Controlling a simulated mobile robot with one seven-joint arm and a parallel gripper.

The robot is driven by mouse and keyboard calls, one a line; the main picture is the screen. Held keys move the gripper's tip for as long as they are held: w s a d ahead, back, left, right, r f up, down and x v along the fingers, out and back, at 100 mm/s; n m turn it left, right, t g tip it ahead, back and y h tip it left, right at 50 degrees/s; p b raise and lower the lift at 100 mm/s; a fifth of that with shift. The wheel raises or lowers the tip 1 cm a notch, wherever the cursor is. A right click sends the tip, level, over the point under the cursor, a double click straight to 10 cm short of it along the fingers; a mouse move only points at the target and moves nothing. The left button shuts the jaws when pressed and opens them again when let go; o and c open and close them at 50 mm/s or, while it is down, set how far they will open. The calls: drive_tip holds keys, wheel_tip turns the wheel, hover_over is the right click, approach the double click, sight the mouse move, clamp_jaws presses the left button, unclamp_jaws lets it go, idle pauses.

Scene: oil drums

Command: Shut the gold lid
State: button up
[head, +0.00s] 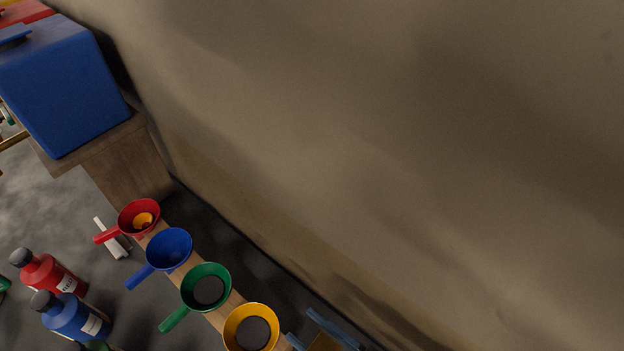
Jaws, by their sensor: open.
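I cannot make out a gold lid for certain in the head view. A sliver of something yellow (14,3) shows at the top left corner, behind a red container (30,14), and is mostly cut off. A brownish gold piece (323,343) shows at the bottom edge between blue bars (332,328); it is cut off and I cannot tell what it is. No part of my gripper can be made out in this view.
A blue boxy container (65,90) stands on a wooden stand (125,165). Red (140,206), blue (168,248), green (210,272) and yellow (233,319) funnels line a wooden rail. Red (48,274) and blue (72,317) bottles stand left. A bare wall (400,150) fills the right.

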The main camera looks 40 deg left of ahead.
drive_tip(key=shift+c, duration=0.3)
clamp_jaws()
